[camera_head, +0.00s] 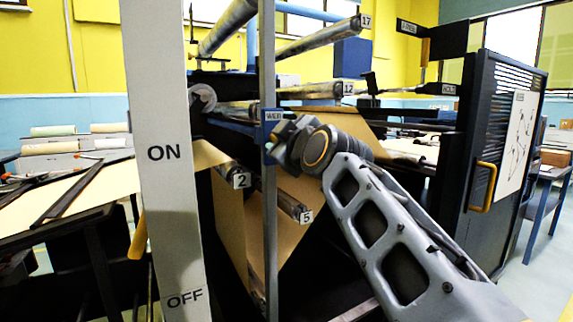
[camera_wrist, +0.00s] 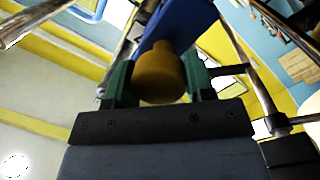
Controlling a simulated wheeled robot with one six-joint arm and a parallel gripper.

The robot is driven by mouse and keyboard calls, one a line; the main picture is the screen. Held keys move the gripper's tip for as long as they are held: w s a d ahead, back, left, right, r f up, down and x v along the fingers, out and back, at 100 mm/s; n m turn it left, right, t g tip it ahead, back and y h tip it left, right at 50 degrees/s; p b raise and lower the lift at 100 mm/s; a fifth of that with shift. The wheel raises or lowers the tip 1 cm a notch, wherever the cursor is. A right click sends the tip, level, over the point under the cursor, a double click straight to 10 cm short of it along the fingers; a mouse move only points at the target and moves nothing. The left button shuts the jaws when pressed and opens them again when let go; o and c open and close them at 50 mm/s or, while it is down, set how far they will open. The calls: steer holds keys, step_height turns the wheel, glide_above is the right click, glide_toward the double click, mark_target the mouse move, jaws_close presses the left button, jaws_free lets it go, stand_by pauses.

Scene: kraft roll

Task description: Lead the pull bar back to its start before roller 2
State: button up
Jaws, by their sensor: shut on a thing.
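In the wrist view my gripper (camera_wrist: 160,78) has its two green fingers closed on an ochre knob (camera_wrist: 162,80). The knob sits on a blue bar (camera_wrist: 180,25), which looks like the pull bar. In the head view my arm reaches in from the lower right, and its wrist is near the grey post; the fingers are hidden there. A blue bar (camera_head: 232,126) shows left of the post, above roller 2 (camera_head: 228,171); I cannot tell if it is the held one. Brown kraft paper (camera_head: 229,220) hangs below roller 2.
A white ON/OFF panel (camera_head: 160,220) and a thin grey post (camera_head: 268,240) stand in front of the rollers. Roller 5 (camera_head: 289,204) is lower right of roller 2. Rollers 12 (camera_head: 312,90) and 17 (camera_head: 318,38) are above. A dark cabinet (camera_head: 482,190) stands at right.

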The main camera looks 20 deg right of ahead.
steer(key=shift+w+d+f+b, duration=0.1)
steer(key=shift+d+f+b, duration=0.25)
steer(key=shift+f+b, duration=0.1)
steer(key=shift+r, duration=0.15)
steer(key=w+d+f+b, duration=0.2)
steer(key=d+f, duration=0.2)
steer(key=d, duration=0.8)
steer(key=w+d+f+b, duration=0.2)
steer(key=d+f, duration=0.3)
steer(key=d, duration=0.7)
steer(key=w+d+f+b, duration=0.1)
steer(key=d+f+b, duration=0.3)
steer(key=d, duration=0.8)
steer(key=shift+w+f, duration=0.15)
steer(key=shift+w, duration=0.25)
steer(key=shift+d, duration=0.1)
